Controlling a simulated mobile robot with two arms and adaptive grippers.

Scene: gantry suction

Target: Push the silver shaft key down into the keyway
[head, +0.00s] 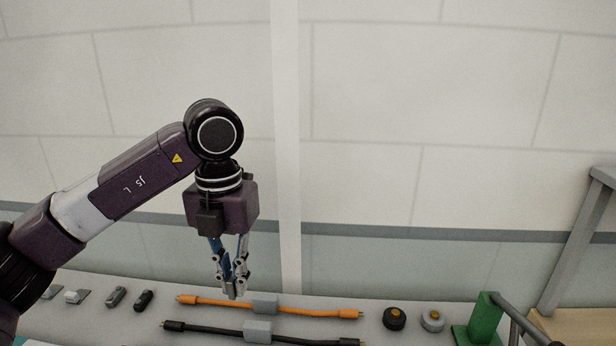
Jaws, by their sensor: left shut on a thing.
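My left gripper (232,290) points straight down, with its fingers close together just above or behind the orange cable's left half. It is shut on a small silver-grey piece at its fingertips. The piece is mostly hidden by the fingers and too small for me to tell whether it is the silver shaft key. I cannot make out a shaft or keyway in the head view. My right gripper is not in view.
An orange cable (325,312) and a black cable (215,328) lie on the grey table. Small grey and black parts (116,297) sit at left. A black knob (395,318), a grey knob (432,320) and a green block (485,316) stand at right. A wall is behind.

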